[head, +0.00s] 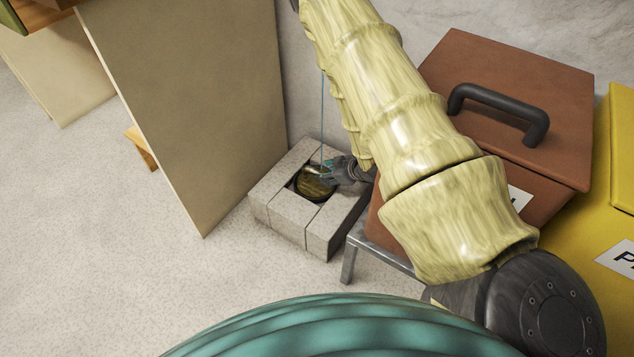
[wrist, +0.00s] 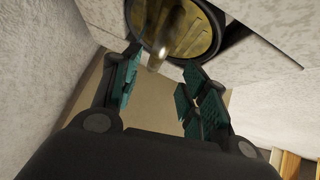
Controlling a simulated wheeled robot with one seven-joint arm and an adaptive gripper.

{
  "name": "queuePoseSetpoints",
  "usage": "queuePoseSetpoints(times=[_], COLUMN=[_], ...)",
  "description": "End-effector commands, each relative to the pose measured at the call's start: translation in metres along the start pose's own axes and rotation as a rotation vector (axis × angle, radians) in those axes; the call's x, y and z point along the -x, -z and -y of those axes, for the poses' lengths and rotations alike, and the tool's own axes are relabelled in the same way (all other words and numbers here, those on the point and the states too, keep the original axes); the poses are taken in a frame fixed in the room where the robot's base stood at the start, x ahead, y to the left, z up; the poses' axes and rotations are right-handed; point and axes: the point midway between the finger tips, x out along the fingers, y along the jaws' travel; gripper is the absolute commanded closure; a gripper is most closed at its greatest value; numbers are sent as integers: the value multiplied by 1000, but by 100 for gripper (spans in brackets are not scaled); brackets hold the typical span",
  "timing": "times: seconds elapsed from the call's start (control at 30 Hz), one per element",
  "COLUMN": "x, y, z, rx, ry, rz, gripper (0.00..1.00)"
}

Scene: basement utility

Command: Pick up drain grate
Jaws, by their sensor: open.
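The drain grate (head: 314,187) is a round, brassy disc with a dark rim, lying in the square opening of a pale block surround. In the wrist view the grate (wrist: 190,28) is at the top, cut off by the frame edge. A small shiny, rounded piece stands out from it towards the space between my fingers. My gripper (head: 327,171) is low over the right side of the opening in the head view. In the wrist view my gripper (wrist: 163,65) is open, teal-padded fingers apart, with nothing clamped. Whether a fingertip touches the grate I cannot tell.
The block surround (head: 282,208) stands against the wall. A tall tan panel (head: 190,90) is close on its left. A brown lidded box (head: 545,85) on a metal stand is close on the right, with a yellow box (head: 600,215) beyond. Floor in front is clear.

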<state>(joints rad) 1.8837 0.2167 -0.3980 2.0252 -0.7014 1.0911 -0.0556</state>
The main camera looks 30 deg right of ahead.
Motion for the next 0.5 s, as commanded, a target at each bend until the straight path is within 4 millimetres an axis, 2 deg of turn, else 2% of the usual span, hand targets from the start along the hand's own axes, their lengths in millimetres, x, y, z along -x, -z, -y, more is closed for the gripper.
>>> queuePoseSetpoints(times=[0.5], x=[-36], y=[0], z=[-2], rx=[5], ry=[0], rz=[-5], gripper=[56])
